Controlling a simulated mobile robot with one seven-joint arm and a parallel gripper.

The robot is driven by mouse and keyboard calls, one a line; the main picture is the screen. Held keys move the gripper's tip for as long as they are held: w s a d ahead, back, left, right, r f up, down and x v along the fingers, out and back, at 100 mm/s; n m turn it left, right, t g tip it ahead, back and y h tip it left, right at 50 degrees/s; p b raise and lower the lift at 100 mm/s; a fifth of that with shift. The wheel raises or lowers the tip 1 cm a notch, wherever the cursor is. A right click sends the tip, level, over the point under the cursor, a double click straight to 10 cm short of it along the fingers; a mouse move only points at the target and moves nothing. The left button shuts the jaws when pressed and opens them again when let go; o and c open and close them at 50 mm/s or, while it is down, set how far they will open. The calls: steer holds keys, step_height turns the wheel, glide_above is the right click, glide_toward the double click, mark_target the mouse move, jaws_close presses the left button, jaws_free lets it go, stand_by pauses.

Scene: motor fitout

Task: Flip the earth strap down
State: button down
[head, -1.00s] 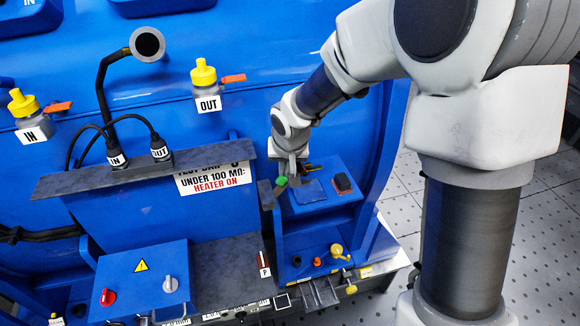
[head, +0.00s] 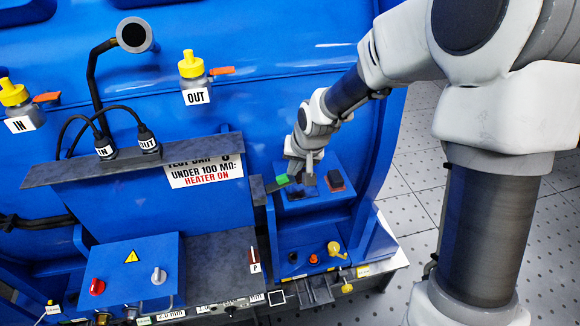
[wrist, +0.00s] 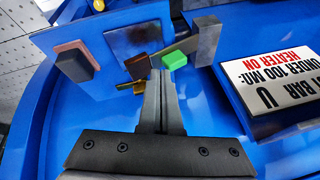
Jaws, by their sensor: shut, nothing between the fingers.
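The earth strap seems to be the dark bar with a green block; the green block (head: 277,182) stands beside a dark upright plate on the blue box at the right. In the wrist view the green block (wrist: 174,58) lies against a grey bar (wrist: 187,46), which reaches the upright plate (wrist: 208,42). The bar's far end and exact tilt are partly hidden. My gripper (head: 306,184) is shut and empty, just right of the green block. In the wrist view its closed fingers (wrist: 160,82) end just short of the green block; I cannot tell whether they touch.
A dark square pad (wrist: 133,40), a brown block (wrist: 138,67) and a black block on a reddish base (wrist: 75,62) sit on the same blue surface. A lettered sign (wrist: 275,80) and dark shelf (head: 130,165) stand beside it. Open floor (head: 405,215) lies right.

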mark_target(300, 177)
steer(key=shift+w+d+f+b, duration=0.15)
steer(key=shift+d+f+b, duration=0.35)
steer(key=shift+f+b, duration=0.2)
steer(key=shift+w+d+f+b, duration=0.1)
steer(key=shift+d+f+b, duration=0.45)
steer(key=shift+f, duration=0.25)
